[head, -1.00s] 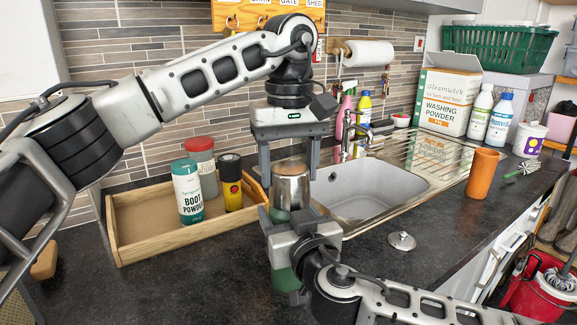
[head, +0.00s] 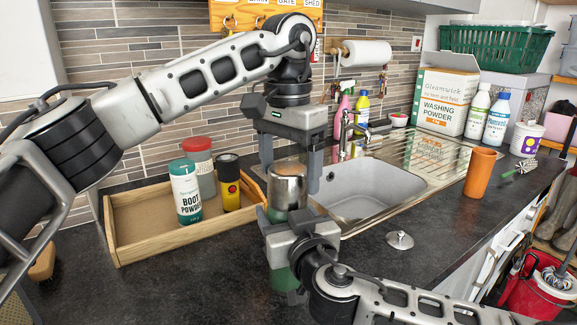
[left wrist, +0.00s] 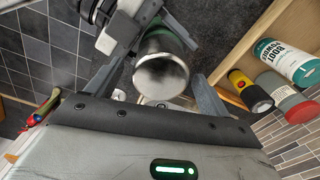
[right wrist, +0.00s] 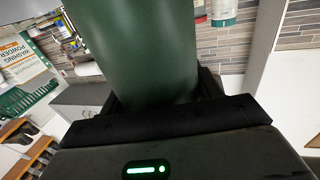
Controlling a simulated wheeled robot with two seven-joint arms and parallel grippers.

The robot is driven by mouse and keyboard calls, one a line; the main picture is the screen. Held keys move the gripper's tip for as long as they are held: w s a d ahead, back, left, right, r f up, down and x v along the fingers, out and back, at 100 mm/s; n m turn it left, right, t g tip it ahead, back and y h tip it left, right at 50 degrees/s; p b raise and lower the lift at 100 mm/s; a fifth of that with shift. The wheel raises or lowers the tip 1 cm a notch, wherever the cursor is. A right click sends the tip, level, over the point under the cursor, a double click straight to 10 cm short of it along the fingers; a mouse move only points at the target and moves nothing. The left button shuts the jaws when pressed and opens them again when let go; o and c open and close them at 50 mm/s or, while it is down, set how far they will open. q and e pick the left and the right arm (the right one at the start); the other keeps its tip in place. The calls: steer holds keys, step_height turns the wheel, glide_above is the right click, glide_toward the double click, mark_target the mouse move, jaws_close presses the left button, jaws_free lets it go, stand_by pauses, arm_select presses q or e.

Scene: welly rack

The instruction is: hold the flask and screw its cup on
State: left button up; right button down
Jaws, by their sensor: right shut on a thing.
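The green flask (head: 281,279) stands upright, and it fills much of the right wrist view (right wrist: 140,50). My right gripper (head: 287,222) is shut around its body. The silver cup (head: 288,188) sits on top of the flask; the left wrist view shows it from above (left wrist: 161,78). My left gripper (head: 291,178) points down over the cup, one finger on each side. In the left wrist view there is a gap between the cup and each finger, so it is open. The thread under the cup is hidden.
The sink (head: 365,190) lies behind at right.

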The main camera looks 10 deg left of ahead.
arm_select(q)
steer(key=shift+r, duration=2.2)
